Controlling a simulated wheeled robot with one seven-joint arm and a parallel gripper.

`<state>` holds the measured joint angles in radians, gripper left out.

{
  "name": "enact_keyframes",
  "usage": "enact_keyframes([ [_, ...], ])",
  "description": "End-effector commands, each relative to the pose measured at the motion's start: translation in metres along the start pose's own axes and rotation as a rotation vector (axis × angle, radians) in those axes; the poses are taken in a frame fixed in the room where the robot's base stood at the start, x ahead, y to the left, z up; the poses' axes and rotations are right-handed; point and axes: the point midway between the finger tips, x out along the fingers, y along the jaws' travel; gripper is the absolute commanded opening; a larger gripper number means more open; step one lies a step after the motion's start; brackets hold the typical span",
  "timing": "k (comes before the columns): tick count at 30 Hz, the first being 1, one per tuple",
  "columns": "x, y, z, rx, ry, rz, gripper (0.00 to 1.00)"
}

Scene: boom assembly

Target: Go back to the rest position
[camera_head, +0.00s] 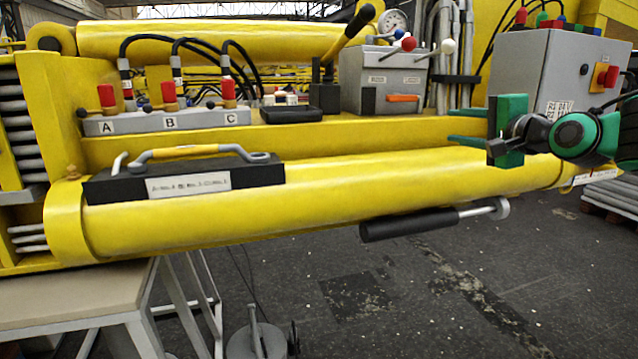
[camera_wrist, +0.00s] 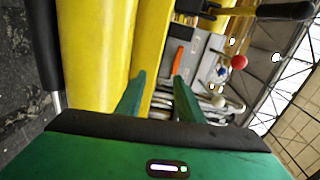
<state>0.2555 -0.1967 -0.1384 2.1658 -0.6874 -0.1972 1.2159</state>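My gripper (camera_head: 468,127) is at the right in the head view, in front of the grey control box. Its green fingers point left, one above the other, with a clear gap between them. In the wrist view, the two green fingers of my gripper (camera_wrist: 155,95) stand apart with nothing held between them. The yellow boom tube (camera_head: 330,195) runs below the gripper in the head view, and the yellow boom (camera_wrist: 95,45) also fills the left of the wrist view. No contact between gripper and boom is visible.
A lever box (camera_head: 385,80) with red and white knobs stands left of my gripper. The grey control box (camera_head: 530,65) with a red button is behind it. Hose connectors A, B, C (camera_head: 170,120) and a black handled block (camera_head: 185,178) sit at left. Open floor (camera_head: 400,300) lies below.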

Motion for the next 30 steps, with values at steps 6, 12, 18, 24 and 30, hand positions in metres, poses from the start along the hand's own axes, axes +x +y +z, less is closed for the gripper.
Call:
enact_keyframes([
  [6, -0.024, 0.053, -0.018, -0.132, 0.043, 0.175, 0.34],
  [12, -0.058, 0.115, -0.026, -0.272, 0.044, 0.388, 0.34],
  [18, -0.131, 0.204, -0.028, -0.440, -0.031, 0.720, 0.34],
  [24, -0.233, 0.284, -0.013, -0.539, -0.213, 1.052, 0.34],
  [30, -0.326, 0.331, 0.018, -0.544, -0.441, 1.273, 0.34],
])
